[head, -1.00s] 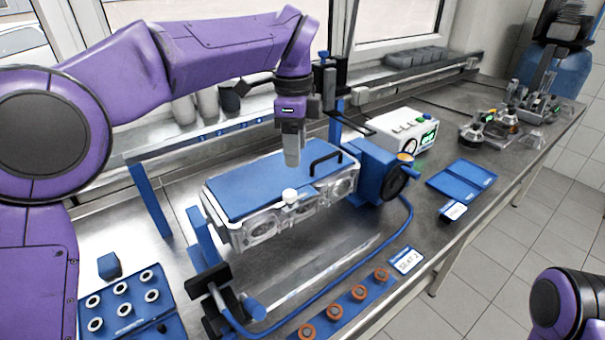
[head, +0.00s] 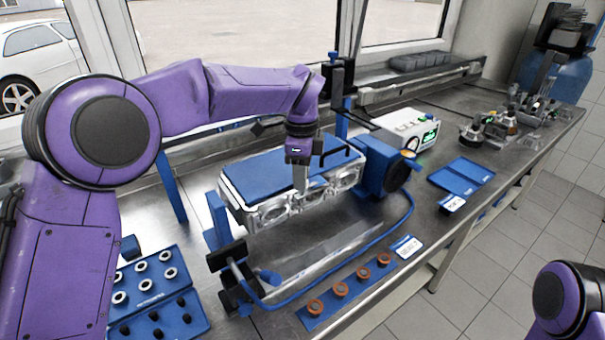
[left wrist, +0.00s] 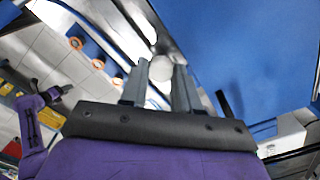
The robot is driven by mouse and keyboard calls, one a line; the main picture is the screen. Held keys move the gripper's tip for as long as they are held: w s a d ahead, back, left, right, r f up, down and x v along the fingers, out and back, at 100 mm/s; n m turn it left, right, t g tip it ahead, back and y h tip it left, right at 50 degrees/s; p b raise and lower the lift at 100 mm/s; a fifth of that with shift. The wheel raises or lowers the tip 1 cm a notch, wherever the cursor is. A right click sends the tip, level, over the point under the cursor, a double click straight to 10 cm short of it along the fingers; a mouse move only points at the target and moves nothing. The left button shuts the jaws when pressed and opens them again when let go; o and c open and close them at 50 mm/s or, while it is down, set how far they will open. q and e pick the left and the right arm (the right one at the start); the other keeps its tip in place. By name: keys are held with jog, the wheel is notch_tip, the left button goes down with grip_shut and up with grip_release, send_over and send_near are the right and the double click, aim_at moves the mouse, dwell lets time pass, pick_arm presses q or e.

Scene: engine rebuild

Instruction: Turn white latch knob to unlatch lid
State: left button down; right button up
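The blue lid (head: 265,172) lies on the clear and grey engine block (head: 272,210) on the bench, with a black handle (head: 345,145) at its right end. My left gripper (head: 300,186) points down at the lid's front edge and hides the white latch knob in the head view. In the left wrist view the knob (left wrist: 161,69) shows as a pale disc between the fingertips of my left gripper (left wrist: 161,72). The fingers look open around it; firm contact cannot be made out. My right arm shows in part; its gripper's state is unclear.
A blue tray of rings (head: 200,312) lies at front left. A blue strip with orange rings (head: 318,322) lies along the front edge. A blue motor housing (head: 376,168) adjoins the block's right end. A white box with a display (head: 400,128) stands behind.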

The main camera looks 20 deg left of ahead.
pick_arm(q)
jog(key=shift+f, duration=0.15)
jog(key=m, duration=0.3)
jog(key=shift+b, duration=0.35)
jog(key=shift+m, duration=0.9)
jog(key=m, duration=0.2)
jog(key=shift+m+p, duration=0.35)
jog(key=shift+m, duration=0.05)
jog(key=m+p, duration=0.2)
jog(key=m, duration=0.3)
jog(key=m+p, duration=0.2)
jog(key=m, duration=0.3)
jog(key=shift+p, duration=0.4)
jog(key=shift+m, duration=0.3)
jog(key=shift+w, duration=0.1)
